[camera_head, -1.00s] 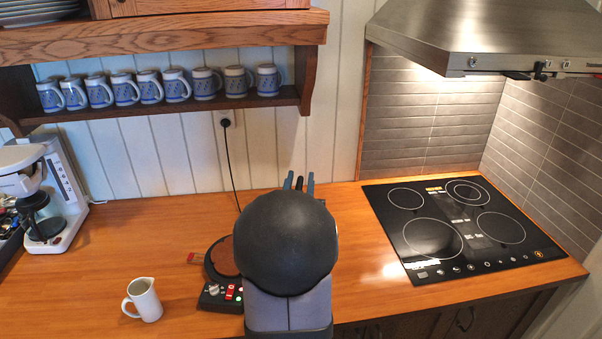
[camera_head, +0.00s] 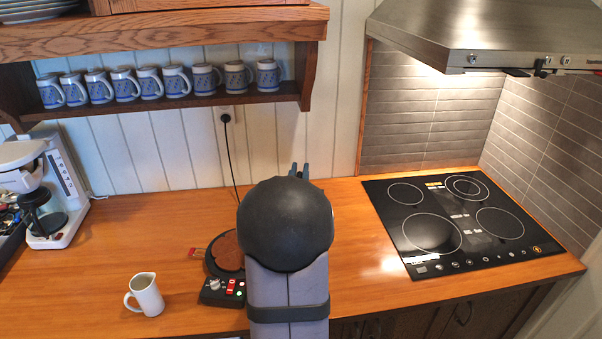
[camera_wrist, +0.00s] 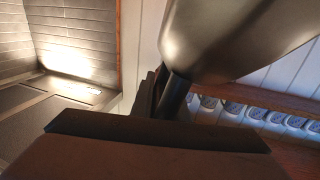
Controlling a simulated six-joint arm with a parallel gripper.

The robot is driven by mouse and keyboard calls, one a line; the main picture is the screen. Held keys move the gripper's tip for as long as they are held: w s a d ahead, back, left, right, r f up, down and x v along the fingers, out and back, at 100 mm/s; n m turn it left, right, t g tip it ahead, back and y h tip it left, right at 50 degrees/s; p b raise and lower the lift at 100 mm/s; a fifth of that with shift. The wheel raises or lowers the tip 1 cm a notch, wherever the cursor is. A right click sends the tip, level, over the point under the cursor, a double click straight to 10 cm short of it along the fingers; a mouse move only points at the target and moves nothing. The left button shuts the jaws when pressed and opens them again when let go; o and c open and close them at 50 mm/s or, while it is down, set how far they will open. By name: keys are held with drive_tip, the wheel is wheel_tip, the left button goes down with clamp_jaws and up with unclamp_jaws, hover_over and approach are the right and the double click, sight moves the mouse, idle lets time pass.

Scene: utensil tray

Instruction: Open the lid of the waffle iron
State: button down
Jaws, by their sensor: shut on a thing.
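The waffle iron (camera_head: 213,294) stands on the counter, left of my arm, in the head view. Its black base has a knob and red buttons, and a brown waffle surface (camera_head: 227,250) shows uncovered; my arm hides its right part. My gripper (camera_head: 299,172) points away towards the back wall, its fingertips just showing above the round black arm joint. In the wrist view, my gripper (camera_wrist: 160,92) is shut on a dark handle (camera_wrist: 178,95), which joins a large, smooth grey rounded shape (camera_wrist: 225,40), apparently the lid. The lid is hidden in the head view.
A white jug (camera_head: 148,296) stands left of the waffle iron, and a coffee maker (camera_head: 55,190) at the far left. A black cooktop (camera_head: 470,250) lies to the right. Mugs line a shelf (camera_head: 170,108) above. A black cord (camera_head: 231,165) runs down the wall.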

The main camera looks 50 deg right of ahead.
drive_tip(key=shift+n, duration=0.5)
drive_tip(key=w, duration=0.1)
drive_tip(key=w+a, duration=0.1)
drive_tip(key=w+a+b, duration=0.1)
drive_tip(key=w, duration=0.1)
drive_tip(key=shift+a+r, duration=0.25)
drive_tip(key=shift+r, duration=0.1)
drive_tip(key=c, duration=1.8)
unclamp_jaws()
drive_tip(key=shift+o, duration=0.2)
drive_tip(key=b+v, duration=0.3)
drive_tip(key=v, duration=0.4)
drive_tip(key=shift+s, duration=0.15)
drive_tip(key=shift+a, duration=0.1)
